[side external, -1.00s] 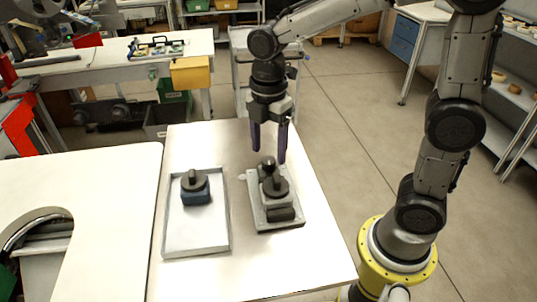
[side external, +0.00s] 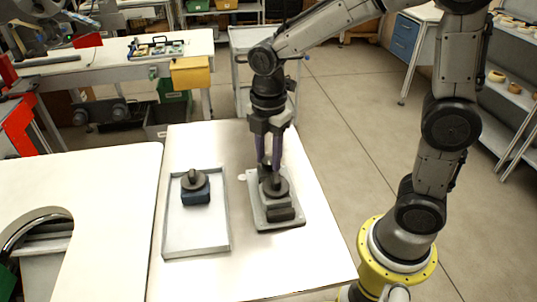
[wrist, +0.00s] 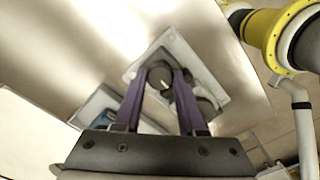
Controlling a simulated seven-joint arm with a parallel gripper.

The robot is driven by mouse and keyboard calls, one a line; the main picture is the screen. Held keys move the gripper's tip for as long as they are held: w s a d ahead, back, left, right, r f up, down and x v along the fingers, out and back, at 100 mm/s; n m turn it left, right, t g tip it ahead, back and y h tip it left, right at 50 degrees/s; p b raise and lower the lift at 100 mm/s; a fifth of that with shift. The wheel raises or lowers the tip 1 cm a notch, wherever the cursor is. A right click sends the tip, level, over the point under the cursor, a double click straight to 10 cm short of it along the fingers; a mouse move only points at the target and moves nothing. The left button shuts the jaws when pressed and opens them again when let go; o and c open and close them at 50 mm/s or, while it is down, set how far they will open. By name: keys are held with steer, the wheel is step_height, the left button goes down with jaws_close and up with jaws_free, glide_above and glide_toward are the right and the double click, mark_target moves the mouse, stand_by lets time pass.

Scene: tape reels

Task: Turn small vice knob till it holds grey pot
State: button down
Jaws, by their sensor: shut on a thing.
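The small vice has a light grey base plate (side external: 258,213) on the white table. Its dark round knob (wrist: 159,80), with a white mark on top, sits at the plate's far end. My gripper (side external: 269,166) points down with its two purple fingers closed on the knob's sides; the wrist view also shows my gripper (wrist: 160,72) around it. The grey pot (side external: 277,187), with a dark round top and stub, sits in the vice just in front of the knob. In the wrist view it is partly hidden behind the right finger. I cannot tell whether the jaws touch it.
A shallow grey tray (side external: 222,238) lies left of the vice. A blue pot (side external: 195,196) with a dark top stands in it. The table's front and right parts (side external: 310,262) are clear. Another white table (side external: 90,185) adjoins at left.

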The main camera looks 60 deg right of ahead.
steer(key=shift+m, duration=0.4)
steer(key=m, duration=0.4)
steer(key=shift+m, duration=0.3)
steer(key=m, duration=1)
steer(key=shift+r+m, duration=0.1)
steer(key=shift+m, duration=0.3)
steer(key=m, duration=0.4)
steer(key=shift+m, duration=0.4)
steer(key=shift+c, duration=2.4)
jaws_free()
